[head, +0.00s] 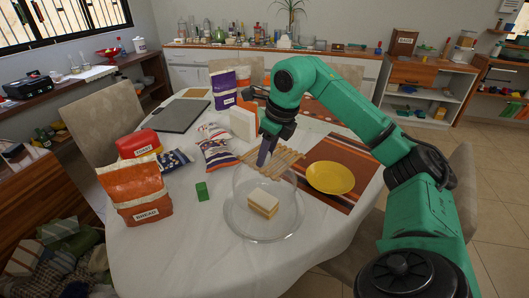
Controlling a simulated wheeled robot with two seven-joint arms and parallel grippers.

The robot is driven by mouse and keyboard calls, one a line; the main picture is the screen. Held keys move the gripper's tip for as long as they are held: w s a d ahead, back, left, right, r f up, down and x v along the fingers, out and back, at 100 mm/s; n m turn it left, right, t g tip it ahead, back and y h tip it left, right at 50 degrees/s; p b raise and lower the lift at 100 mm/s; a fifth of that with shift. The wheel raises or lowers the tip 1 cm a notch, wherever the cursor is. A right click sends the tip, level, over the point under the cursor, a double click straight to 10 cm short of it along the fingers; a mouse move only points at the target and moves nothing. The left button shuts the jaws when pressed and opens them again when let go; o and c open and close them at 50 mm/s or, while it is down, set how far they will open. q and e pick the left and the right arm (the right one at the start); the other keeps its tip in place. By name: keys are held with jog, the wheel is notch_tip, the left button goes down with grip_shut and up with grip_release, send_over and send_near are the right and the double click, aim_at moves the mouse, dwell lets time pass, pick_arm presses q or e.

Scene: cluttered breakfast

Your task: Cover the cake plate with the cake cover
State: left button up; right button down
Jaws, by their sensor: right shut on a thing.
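The clear round cake plate (263,237) stands on the white-clothed table near its front, with a pale layered piece of cake (263,204) on it. My right gripper (266,160) points down above the plate's far side, shut on the top of the clear cake cover (243,184). The cover is a see-through dome, seen over the plate and around the cake. Its lower edge is faint, so I cannot tell whether it touches the plate. My left gripper is not in view.
A yellow plate (331,177) on a striped mat is close on the right. A wooden slatted board (283,157) lies just behind. The front tablecloth is clear.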

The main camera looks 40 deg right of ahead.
aim_at(267, 165)
jog(key=shift+r, duration=0.1)
jog(key=shift+w+a+f, duration=0.1)
jog(key=shift+f, duration=0.3)
notch_tip(267, 165, down, 4)
jog(key=b, duration=0.3)
jog(key=shift+f+b, duration=0.65)
jog(key=shift+f, duration=0.4)
